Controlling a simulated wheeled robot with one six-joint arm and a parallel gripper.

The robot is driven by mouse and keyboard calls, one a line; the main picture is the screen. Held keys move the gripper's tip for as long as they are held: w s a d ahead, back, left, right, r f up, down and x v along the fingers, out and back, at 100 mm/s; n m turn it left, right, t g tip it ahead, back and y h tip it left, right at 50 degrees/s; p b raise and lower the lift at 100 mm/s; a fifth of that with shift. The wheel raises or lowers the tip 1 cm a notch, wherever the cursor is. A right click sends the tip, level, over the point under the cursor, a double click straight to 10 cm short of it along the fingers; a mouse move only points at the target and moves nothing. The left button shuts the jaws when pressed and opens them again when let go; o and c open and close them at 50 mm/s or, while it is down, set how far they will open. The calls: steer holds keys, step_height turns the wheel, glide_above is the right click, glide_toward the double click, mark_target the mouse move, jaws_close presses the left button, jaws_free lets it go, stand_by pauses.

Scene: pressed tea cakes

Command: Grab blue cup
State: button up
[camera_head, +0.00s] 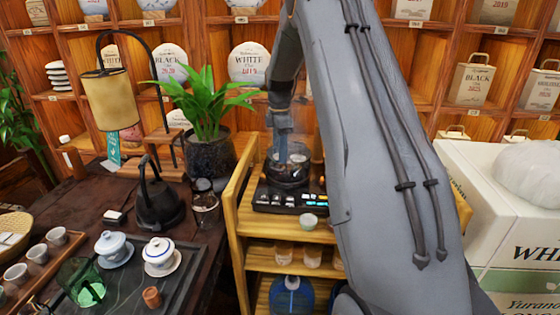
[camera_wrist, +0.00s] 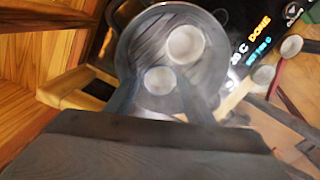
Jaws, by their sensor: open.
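In the wrist view, my gripper (camera_wrist: 160,92) is open, its two fingers reaching over a round, clear-walled vessel (camera_wrist: 133,45). Two small pale cups show in the vessel: a nearer cup (camera_wrist: 159,80) between the fingertips and a farther cup (camera_wrist: 185,43) just beyond. Neither looks clearly blue, and I cannot tell whether the fingers touch the nearer one. In the head view, my gripper (camera_head: 284,148) points down into the vessel (camera_head: 286,171) on the wooden cart. A pale blue lidded cup (camera_head: 113,248) and a white lidded cup with a blue band (camera_head: 160,254) stand on the dark tea tray.
The wooden cart (camera_head: 232,205) has an upright side rail close to the vessel. A dark kettle (camera_head: 158,205) and potted plant (camera_head: 210,155) are left. White boxes (camera_head: 500,210) stand right.

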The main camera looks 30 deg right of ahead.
steer(key=shift+c, duration=0.5)
steer(key=c, duration=0.7)
steer(key=shift+r, duration=0.1)
